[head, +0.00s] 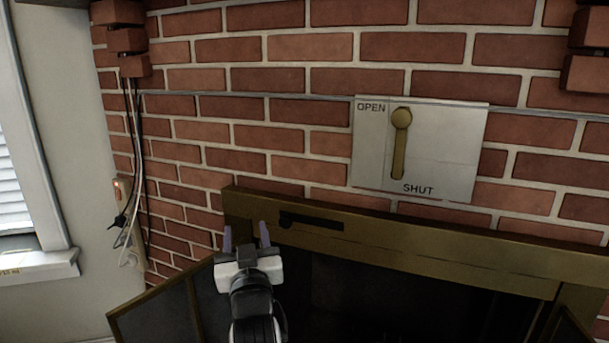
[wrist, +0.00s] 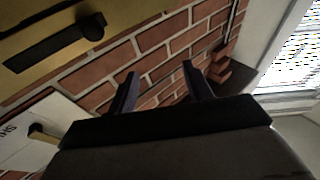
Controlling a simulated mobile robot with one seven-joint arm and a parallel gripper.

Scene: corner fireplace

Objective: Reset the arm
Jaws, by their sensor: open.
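My gripper (head: 246,238) is in front of the brass fireplace frame's upper left corner in the head view, pointing up. Its two fingers are apart with nothing between them. In the wrist view the open fingers (wrist: 158,85) show against the brick wall. My arm comes up from the bottom of the head view.
A damper plate (head: 455,150) marked OPEN and SHUT, with a brass lever (head: 400,145), is on the brick wall (head: 250,107). The brass frame (head: 450,258) has a dark slider (head: 312,222). A glass door (head: 172,312) stands open at left. Cables (head: 136,150) hang by a window.

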